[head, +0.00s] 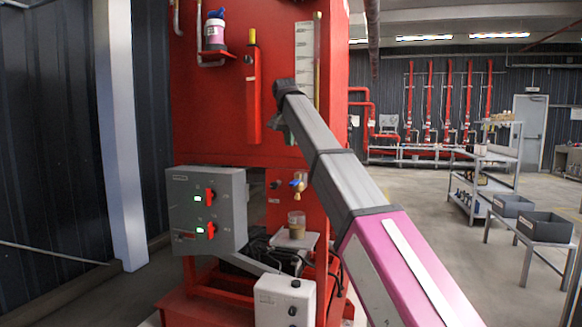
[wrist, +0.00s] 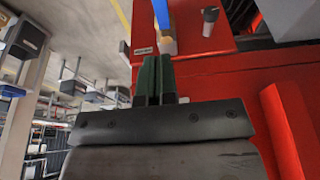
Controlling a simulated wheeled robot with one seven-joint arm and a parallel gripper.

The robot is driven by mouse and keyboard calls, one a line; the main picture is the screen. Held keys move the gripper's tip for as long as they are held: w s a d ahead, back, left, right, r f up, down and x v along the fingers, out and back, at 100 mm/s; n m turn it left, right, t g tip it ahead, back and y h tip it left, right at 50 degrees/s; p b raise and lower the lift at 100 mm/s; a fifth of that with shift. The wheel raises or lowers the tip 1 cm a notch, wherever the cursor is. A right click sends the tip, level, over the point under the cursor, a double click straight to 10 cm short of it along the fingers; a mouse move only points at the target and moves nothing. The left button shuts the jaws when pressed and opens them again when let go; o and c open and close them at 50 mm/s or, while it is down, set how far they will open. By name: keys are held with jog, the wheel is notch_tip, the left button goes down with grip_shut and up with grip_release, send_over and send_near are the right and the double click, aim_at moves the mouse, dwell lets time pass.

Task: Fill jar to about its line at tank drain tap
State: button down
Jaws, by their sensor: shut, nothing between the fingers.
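The drain tap (head: 298,184), brass with a blue handle, sticks out of the red tank's lower front. A small clear jar (head: 297,218) stands upright on a light shelf (head: 283,240) below the tap. Its lower part looks brownish; I cannot make out its line or whether water is running. In the wrist view my gripper (wrist: 158,62) has its dark green fingers together and empty. The blue handle (wrist: 160,12) shows just beyond the fingertips, with the brass part (wrist: 169,45) beside them; I cannot tell if they touch. In the head view my arm hides most of the gripper.
The red tank (head: 220,120) fills the middle. A grey control box (head: 207,210) with red switches is left of the jar, and a white box (head: 285,300) is in front below. Grey bins (head: 540,226) stand on a bench at right. The floor there is open.

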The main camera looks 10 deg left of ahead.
aim_at(292, 183)
jog(key=x, duration=0.9)
jog(key=s+x, duration=0.1)
jog(key=x, duration=0.3)
jog(key=shift+f, duration=0.4)
